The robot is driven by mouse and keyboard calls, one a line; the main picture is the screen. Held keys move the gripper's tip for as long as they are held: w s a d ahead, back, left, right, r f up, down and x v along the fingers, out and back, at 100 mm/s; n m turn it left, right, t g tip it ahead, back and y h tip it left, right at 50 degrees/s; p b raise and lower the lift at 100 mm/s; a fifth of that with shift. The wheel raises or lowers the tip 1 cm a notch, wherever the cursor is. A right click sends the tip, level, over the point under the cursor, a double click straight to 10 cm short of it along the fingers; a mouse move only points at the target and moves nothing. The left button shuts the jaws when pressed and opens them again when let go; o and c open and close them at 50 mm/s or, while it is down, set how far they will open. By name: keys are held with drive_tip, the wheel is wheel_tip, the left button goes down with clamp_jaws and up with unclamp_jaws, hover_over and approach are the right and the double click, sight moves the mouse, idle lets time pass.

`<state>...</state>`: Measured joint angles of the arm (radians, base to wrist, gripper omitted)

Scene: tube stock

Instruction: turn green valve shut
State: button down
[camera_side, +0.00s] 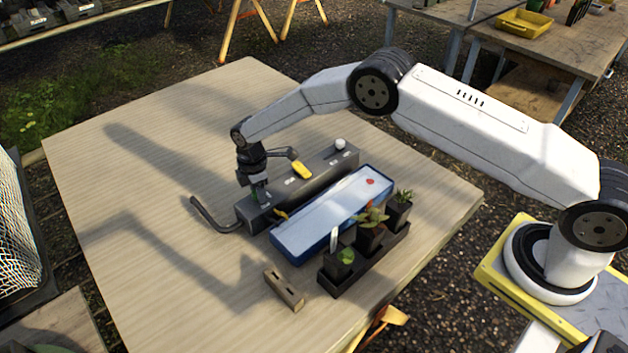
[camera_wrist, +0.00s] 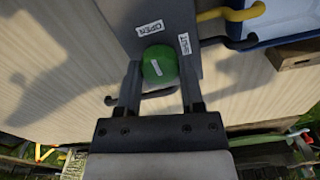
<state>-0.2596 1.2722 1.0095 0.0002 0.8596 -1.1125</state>
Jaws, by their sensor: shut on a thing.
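The green valve (camera_wrist: 160,60) is a round green knob with a small pale label, on the end of a long grey box (camera_side: 322,167). In the wrist view, an OPEN label (camera_wrist: 150,28) lies above the knob and a SHUT label (camera_wrist: 184,44) lies to its upper right. My gripper (camera_wrist: 158,72) has one finger on each side of the knob and is shut on it. In the side view my gripper (camera_side: 258,190) points down at the box's near left end and mostly hides the knob.
A yellow handle (camera_side: 301,171) and a white ball knob (camera_side: 340,144) sit farther along the box. A bent dark pipe (camera_side: 213,220) sticks out left. A blue tray (camera_side: 290,244), potted plants (camera_side: 369,236) and a wooden block (camera_side: 284,289) lie in front. The table's left is clear.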

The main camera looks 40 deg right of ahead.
drive_tip(key=shift+m, duration=0.4)
drive_tip(key=m, duration=0.8)
drive_tip(key=shift+m, duration=0.3)
drive_tip(key=m, duration=0.4)
drive_tip(key=shift+w+m, duration=0.1)
drive_tip(key=shift+m, duration=0.2)
drive_tip(key=m, duration=0.4)
drive_tip(key=shift+c, duration=1.1)
unclamp_jaws()
